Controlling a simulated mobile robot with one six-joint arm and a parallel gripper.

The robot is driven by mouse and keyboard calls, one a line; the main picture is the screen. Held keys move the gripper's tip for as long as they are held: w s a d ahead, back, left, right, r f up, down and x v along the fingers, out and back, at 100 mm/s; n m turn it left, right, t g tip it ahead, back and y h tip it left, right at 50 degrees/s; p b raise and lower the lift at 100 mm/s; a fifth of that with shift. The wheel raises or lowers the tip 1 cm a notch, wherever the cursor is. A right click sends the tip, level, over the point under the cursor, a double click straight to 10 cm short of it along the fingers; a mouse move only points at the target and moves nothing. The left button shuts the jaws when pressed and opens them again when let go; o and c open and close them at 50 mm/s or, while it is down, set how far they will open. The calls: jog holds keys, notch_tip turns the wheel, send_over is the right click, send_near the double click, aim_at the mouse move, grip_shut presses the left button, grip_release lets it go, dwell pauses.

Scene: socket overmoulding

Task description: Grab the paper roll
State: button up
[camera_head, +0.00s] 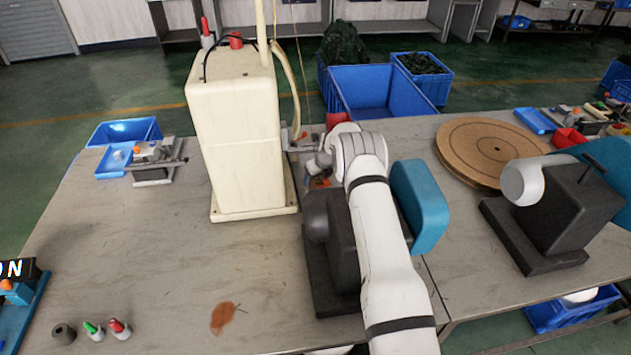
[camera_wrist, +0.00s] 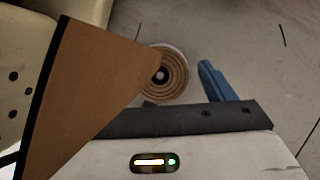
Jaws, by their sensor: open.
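My gripper (camera_head: 320,168) is mostly hidden behind my white arm in the head view, beside the cream machine. In the wrist view its dark bar (camera_wrist: 185,119) crosses the lower part, and the jaws look empty. A ringed brown roll (camera_wrist: 168,82) with a pale rim and a dark centre, which looks like the paper roll, lies beyond the bar, apart from it. A broad tan sheet-like shape (camera_wrist: 75,95) covers the left and hides part of the bar. In the head view a large ringed brown disc (camera_head: 475,140) lies flat at the right; I cannot tell whether it is the same roll.
The cream machine (camera_head: 240,140) stands left of my gripper. A dark stand with a white cylinder (camera_head: 525,182) is at the right. Blue crates (camera_head: 375,90) stand behind the table. Small bottles (camera_head: 92,331) are at the front left. The left table top is mostly clear.

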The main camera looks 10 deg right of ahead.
jog(key=c, duration=1.1)
